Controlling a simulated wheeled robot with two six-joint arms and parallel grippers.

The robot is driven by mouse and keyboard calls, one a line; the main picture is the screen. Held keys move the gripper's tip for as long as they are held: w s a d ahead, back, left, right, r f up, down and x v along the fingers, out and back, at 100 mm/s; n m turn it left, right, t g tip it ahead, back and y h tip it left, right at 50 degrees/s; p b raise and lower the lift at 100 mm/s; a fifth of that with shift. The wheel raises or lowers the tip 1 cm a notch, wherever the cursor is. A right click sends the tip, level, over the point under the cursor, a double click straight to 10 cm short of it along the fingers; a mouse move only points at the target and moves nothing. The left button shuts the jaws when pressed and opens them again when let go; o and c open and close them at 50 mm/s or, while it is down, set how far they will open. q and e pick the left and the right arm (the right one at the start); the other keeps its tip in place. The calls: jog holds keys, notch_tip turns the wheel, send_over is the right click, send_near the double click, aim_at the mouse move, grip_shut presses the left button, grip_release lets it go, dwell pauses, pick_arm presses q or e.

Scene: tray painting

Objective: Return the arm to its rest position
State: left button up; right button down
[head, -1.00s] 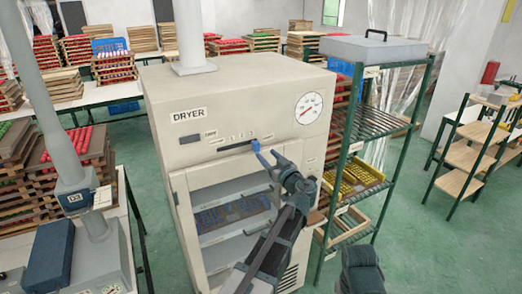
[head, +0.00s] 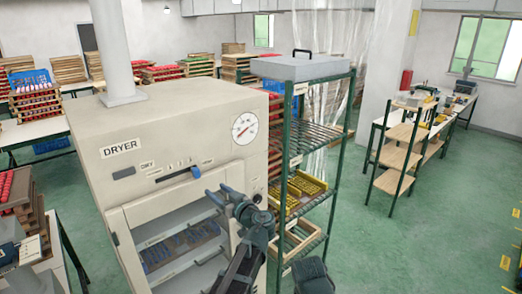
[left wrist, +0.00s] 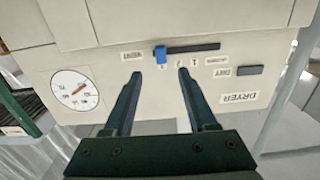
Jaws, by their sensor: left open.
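My left arm reaches up from the bottom of the head view, in front of the beige dryer (head: 180,125). My left gripper (head: 215,192) is open and empty, just below the control panel. The blue slider knob (head: 196,172) is at the right end of its slot, above and apart from the fingers. The left wrist view shows the open fingers (left wrist: 160,73) pointing at the upside-down panel, with the blue knob (left wrist: 160,54) beyond the gap between the tips.
The dryer's front opening shows a rack with blue pieces (head: 185,247) inside. A green metal shelf rack (head: 330,165) with yellow trays (head: 308,183) stands close to its right. A wooden shelf unit (head: 397,157) is farther right. Green floor (head: 440,235) is clear at the right.

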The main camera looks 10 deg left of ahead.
pick_arm(q)
jog(key=s+d+f+m+g+h+b, duration=0.1)
jog(key=s+f+g+b, duration=0.2)
jog(key=f, duration=0.4)
jog(key=s+d+f+m+g+h+b, duration=0.1)
jog(key=s+f+h+b, duration=0.2)
jog(key=f, duration=0.5)
jog(key=s+d+f+m+g+h+b, duration=0.3)
jog(key=s+d+f, duration=0.5)
jog(key=s+f, duration=0.3)
jog(key=s+d+f+m+g+h+b, duration=0.4)
jog(key=s+d+f+m, duration=0.4)
jog(key=s+f, duration=0.3)
jog(key=shift+d+f+m+g+h+b, duration=0.25)
jog(key=shift+d+h+b, duration=0.3)
jog(key=shift+b, duration=0.7)
